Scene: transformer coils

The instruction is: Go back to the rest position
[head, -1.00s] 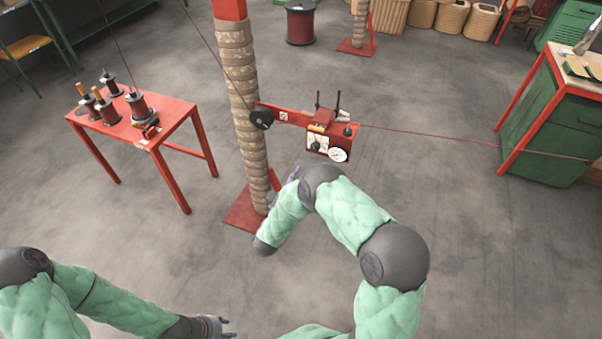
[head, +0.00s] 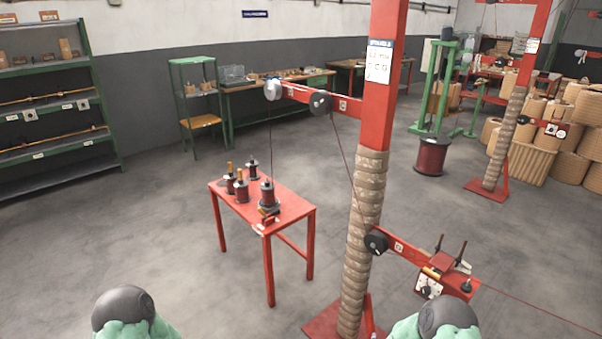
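My two arms show only as green padded sleeves with dark grey joints at the bottom edge of the head view, one at the left and one at the right. Neither gripper is in the picture, so I cannot see whether they are open or shut. In front of my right arm stands a red post (head: 383,110) with a rope-wrapped lower part (head: 362,220). A red arm with a winding unit (head: 443,278) reaches right from it, and a thread runs off to the right.
A red table (head: 290,208) with several spools stands left of the post. Shelves (head: 50,100) and a workbench (head: 275,94) line the back wall. A dark red drum (head: 432,155) and stacked baskets (head: 570,130) stand at the right. The floor at the left is clear.

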